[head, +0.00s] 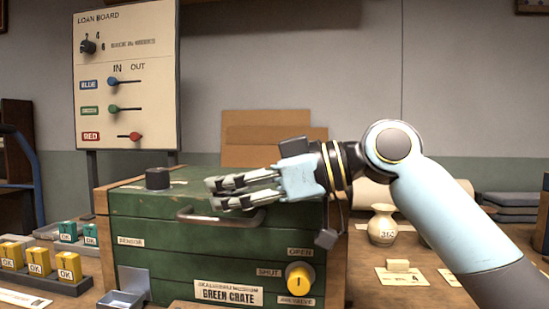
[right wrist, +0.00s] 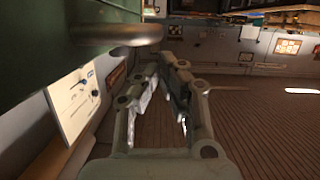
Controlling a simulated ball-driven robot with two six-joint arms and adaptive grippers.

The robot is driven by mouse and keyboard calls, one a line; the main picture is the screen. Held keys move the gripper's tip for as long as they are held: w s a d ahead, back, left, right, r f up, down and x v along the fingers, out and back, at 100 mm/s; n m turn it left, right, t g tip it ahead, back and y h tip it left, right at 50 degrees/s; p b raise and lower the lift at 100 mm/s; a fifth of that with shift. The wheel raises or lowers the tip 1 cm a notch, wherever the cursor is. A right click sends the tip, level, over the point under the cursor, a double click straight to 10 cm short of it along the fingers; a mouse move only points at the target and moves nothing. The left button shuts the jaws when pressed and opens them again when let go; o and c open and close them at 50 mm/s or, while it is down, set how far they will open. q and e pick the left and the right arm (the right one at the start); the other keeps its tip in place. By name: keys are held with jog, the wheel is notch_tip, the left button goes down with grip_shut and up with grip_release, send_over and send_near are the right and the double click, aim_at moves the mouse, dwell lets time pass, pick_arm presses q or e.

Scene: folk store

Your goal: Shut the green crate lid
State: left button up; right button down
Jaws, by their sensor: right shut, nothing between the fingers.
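The green crate (head: 160,262) stands on the table at centre left. Its lid (head: 140,203) lies about level on top; I cannot tell whether it is fully seated. A grey bar handle (head: 190,217) is on the front. A yellow knob (head: 299,276) sits low at the right, between OPEN and SHUT labels. My right gripper (head: 214,194) is over the front of the lid, fingers pointing left, shut and empty. In the right wrist view the fingers (right wrist: 170,80) are beside the handle (right wrist: 118,36) and seem apart from it. My left gripper is not in view.
A loan board (head: 128,75) stands behind at the left. Trays with yellow (head: 40,262) and teal blocks (head: 68,231) are left of the crate. A small vase (head: 382,226) and cards (head: 402,281) lie to the right. Brown boards (head: 262,140) stand behind.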

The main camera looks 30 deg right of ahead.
jog(key=a+r+p+v, duration=0.1)
jog(key=r+p+v, duration=0.1)
jog(key=p+v, duration=0.65)
jog(key=s+f+m+g+h+b, duration=0.1)
jog(key=s+f+h+b, duration=0.1)
jog(key=s+f, duration=0.5)
jog(key=s+f+m+g+h+b, duration=0.1)
jog(key=s+f+g+h, duration=0.15)
jog(key=f, duration=0.75)
jog(key=s+d+f+m+g+h, duration=0.1)
jog(key=s+d+f+m+h, duration=0.25)
jog(key=s+f, duration=0.2)
jog(key=s+d+f+m+g+h, duration=0.2)
jog(key=s+f+m+h, duration=0.25)
jog(key=s, duration=0.25)
notch_tip(320, 180, down, 27)
jog(key=s+d+g, duration=0.1)
jog(key=s+d, duration=0.1)
jog(key=d, duration=0.1)
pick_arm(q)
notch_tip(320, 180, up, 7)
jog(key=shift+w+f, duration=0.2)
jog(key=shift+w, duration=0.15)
pick_arm(e)
jog(key=s+f+g, duration=0.1)
jog(key=s+f, duration=1.3)
jog(key=s, duration=0.4)
jog(key=shift+s+d+f+m, duration=0.2)
jog(key=shift+d+f+m, duration=0.05)
jog(key=shift+d+m, duration=0.2)
